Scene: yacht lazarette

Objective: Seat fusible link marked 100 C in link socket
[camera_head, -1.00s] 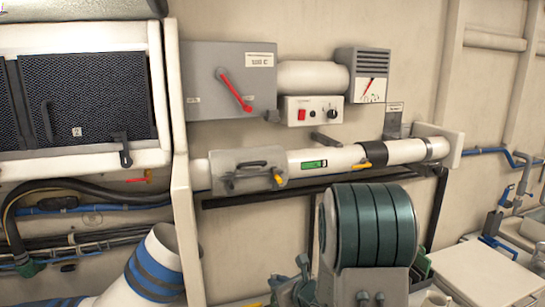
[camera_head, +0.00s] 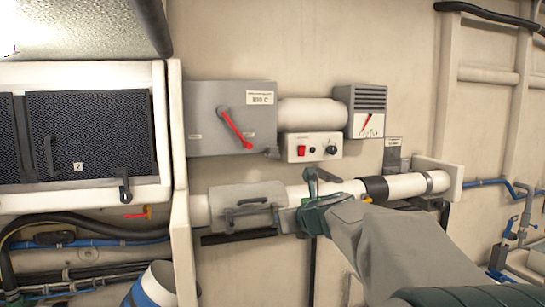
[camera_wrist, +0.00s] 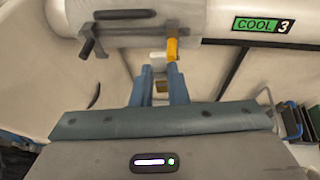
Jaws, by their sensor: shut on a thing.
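My gripper (camera_head: 290,217) is at the pipe, just right of the grey hatch (camera_head: 240,200). In the wrist view its two blue-grey fingers (camera_wrist: 161,76) are close together on a small brass-coloured piece (camera_wrist: 161,88). No marking on this piece is readable, so I cannot tell whether it is the 100 C fusible link. A pale piece (camera_wrist: 157,57) shows by the fingertips. A yellow latch handle (camera_wrist: 172,48) hangs from the hatch just above the right fingertip; whether they touch is unclear. I cannot make out the link socket.
The white pipe (camera_wrist: 220,18) bears a green COOL 3 label (camera_wrist: 263,25). A grey box with a red lever (camera_head: 235,128), a switch box (camera_head: 313,148) and a gauge box (camera_head: 366,112) are on the wall above. Dark louvred panels (camera_head: 90,135) stand at left.

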